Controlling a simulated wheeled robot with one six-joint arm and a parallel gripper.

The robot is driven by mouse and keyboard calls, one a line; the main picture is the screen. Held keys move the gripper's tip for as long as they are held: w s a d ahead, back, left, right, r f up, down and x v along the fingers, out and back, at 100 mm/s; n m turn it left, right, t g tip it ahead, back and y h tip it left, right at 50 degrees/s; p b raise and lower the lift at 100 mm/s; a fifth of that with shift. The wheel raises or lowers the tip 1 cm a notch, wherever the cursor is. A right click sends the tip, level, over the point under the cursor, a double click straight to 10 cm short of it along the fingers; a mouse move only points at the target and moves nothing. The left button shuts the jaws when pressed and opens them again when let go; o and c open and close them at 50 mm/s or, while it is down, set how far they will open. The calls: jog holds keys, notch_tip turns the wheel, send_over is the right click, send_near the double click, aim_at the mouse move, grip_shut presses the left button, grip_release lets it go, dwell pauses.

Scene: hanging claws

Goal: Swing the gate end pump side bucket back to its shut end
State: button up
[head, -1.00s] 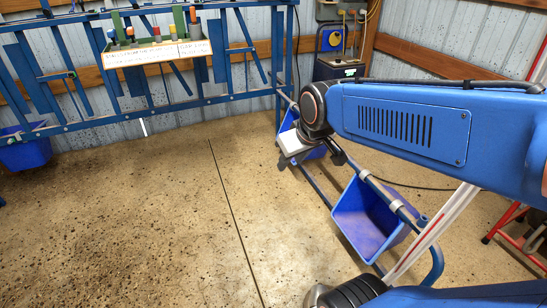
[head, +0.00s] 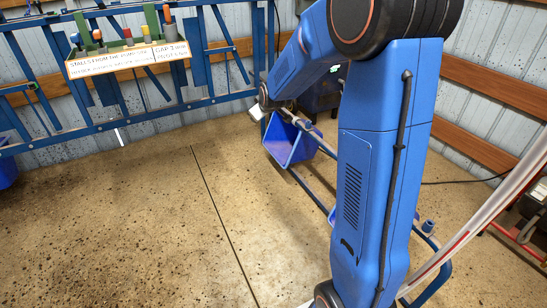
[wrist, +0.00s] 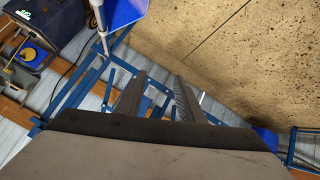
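A blue bucket (head: 290,143) hangs on the low blue rail right of centre in the head view, tilted on its pivot. A second bucket (head: 332,216) nearer on the same rail is almost wholly hidden behind my arm. Which bucket is the gate end pump side one I cannot tell. My gripper (head: 257,112) is at the far bucket's upper left, partly hidden by my arm. In the wrist view my gripper (wrist: 156,78) is open, with nothing between its fingers. A blue bucket (wrist: 122,12) shows at the top there, apart from the fingers.
The blue gate frame (head: 150,105) stands along the back wall. A sign (head: 125,60) with coloured handles hangs on it. Another blue bucket (head: 7,172) is at the left edge. A white and red post (head: 490,215) leans at right. The concrete floor (head: 120,235) is clear.

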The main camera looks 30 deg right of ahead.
aim_at(274, 157)
jog(key=w+d+f+n+t+h, duration=0.1)
jog(key=w+d+f, duration=0.4)
jog(key=w+f, duration=0.55)
jog(key=w+d+f+n+t+h, duration=0.15)
jog(key=w+d+f, duration=0.35)
jog(key=w+f, duration=0.5)
jog(key=d+f+n+t+h, duration=0.15)
jog(key=d+f, duration=0.25)
jog(key=f, duration=1.2)
jog(key=d+f+n+t, duration=0.2)
jog(key=d+f, duration=0.2)
jog(key=f, duration=1.2)
jog(key=x, duration=1.6)
jog(key=shift+w+d+f, duration=0.1)
jog(key=shift+w+d, duration=0.1)
jog(key=shift+d, duration=0.2)
grip_shut()
